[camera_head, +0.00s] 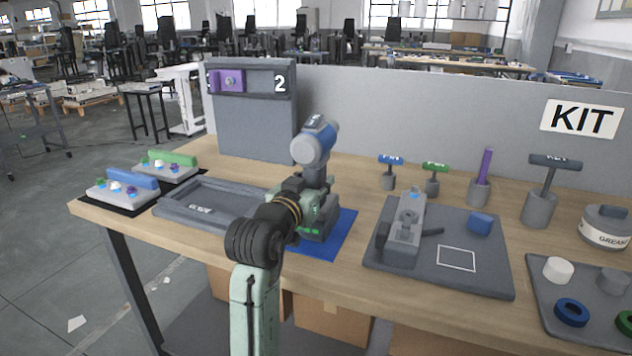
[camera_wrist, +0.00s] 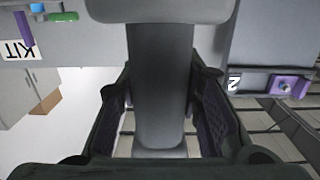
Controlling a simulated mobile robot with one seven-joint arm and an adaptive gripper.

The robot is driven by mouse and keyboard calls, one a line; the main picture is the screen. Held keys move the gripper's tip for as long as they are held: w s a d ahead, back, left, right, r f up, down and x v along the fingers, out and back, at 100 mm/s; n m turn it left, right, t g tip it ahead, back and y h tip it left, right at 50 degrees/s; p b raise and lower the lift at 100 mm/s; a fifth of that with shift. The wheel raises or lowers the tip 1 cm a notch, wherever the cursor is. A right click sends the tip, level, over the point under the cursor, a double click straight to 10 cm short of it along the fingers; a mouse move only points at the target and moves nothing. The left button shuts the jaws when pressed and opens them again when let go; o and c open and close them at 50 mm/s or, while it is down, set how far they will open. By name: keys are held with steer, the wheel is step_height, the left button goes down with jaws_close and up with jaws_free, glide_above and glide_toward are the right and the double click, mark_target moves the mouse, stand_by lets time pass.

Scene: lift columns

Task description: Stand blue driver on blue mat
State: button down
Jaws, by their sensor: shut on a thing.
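The blue driver (camera_head: 314,142) is upright, with a grey and blue head on top and a grey handle below. My gripper (camera_head: 312,188) is shut around its handle. In the wrist view the driver's grey handle (camera_wrist: 160,85) runs between the two dark fingers of my gripper (camera_wrist: 165,115). The driver's foot is partly hidden by my gripper and is over the blue mat (camera_head: 343,228). I cannot tell whether the foot touches the mat.
A grey tray (camera_head: 175,209) lies left of the mat. A grey board (camera_head: 480,279) with a clamp-like fixture (camera_head: 402,238) and a blue block (camera_head: 480,223) lies to the right. Several T-handled tools stand behind it. A grey panel marked 2 (camera_head: 250,135) rises behind the driver.

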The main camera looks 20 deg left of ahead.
steer(key=shift+f, duration=0.1)
stand_by(0.3)
steer(key=c, duration=1.3)
jaws_free()
steer(key=shift+o, duration=1.2)
steer(key=shift+f, duration=0.1)
